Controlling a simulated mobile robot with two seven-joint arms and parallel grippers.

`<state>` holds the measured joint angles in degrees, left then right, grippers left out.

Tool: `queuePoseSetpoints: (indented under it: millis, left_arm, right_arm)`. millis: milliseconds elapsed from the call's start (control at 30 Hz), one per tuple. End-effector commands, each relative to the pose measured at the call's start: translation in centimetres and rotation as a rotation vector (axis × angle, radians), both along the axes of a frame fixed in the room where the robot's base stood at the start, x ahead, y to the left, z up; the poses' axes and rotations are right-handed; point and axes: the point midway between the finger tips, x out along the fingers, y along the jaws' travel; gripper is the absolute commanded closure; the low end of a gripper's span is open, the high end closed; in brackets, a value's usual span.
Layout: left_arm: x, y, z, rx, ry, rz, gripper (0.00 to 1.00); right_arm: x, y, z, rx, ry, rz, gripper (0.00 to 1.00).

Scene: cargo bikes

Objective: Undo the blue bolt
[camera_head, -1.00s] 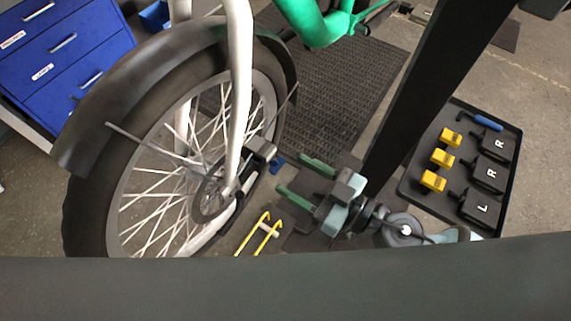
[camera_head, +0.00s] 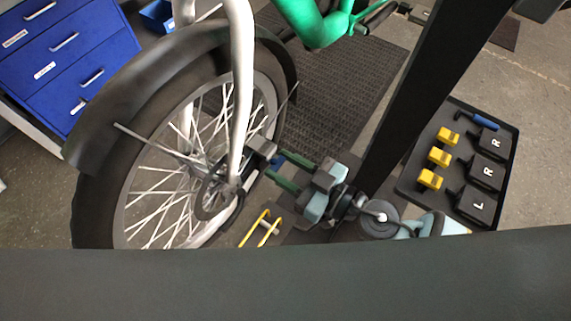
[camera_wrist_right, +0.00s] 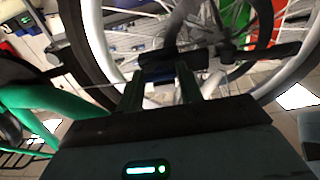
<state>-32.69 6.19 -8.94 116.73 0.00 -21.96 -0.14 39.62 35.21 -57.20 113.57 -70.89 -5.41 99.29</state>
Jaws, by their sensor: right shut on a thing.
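The blue bolt (camera_head: 279,159) is at the black brake caliper (camera_head: 262,148) beside the front wheel hub. Only a small blue part of it shows. My right gripper (camera_head: 275,163) reaches in from the right, its two green fingers on either side of the bolt, shut on it. In the right wrist view the fingers (camera_wrist_right: 160,76) point at a dark part by the wheel, and the bolt cannot be made out between them. My left gripper is not in view.
The front wheel (camera_head: 95,195) and white fork (camera_head: 242,80) stand left of the gripper. A black post (camera_head: 425,85) rises behind my right arm. A black tray (camera_head: 408,185) holds yellow pieces, lettered black parts and a blue-handled tool. A yellow frame-like item (camera_head: 256,228) lies below.

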Motion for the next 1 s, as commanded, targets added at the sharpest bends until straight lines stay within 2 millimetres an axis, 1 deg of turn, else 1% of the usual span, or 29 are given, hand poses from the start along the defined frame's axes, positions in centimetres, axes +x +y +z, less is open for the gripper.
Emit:
queuePoseSetpoints:
  millis: [233, 700, 1000]
  left_arm:
    - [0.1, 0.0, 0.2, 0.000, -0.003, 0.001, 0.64]
    - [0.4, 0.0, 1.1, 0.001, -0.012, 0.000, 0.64]
    - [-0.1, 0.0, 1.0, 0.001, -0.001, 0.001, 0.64]
  right_arm:
    - [0.0, 0.0, 0.1, -0.033, -0.045, -0.001, 0.86]
    - [0.0, 0.0, 0.2, -0.192, -0.269, -0.001, 0.86]
    - [0.0, 0.0, 0.1, -0.218, -0.305, -0.001, 0.86]
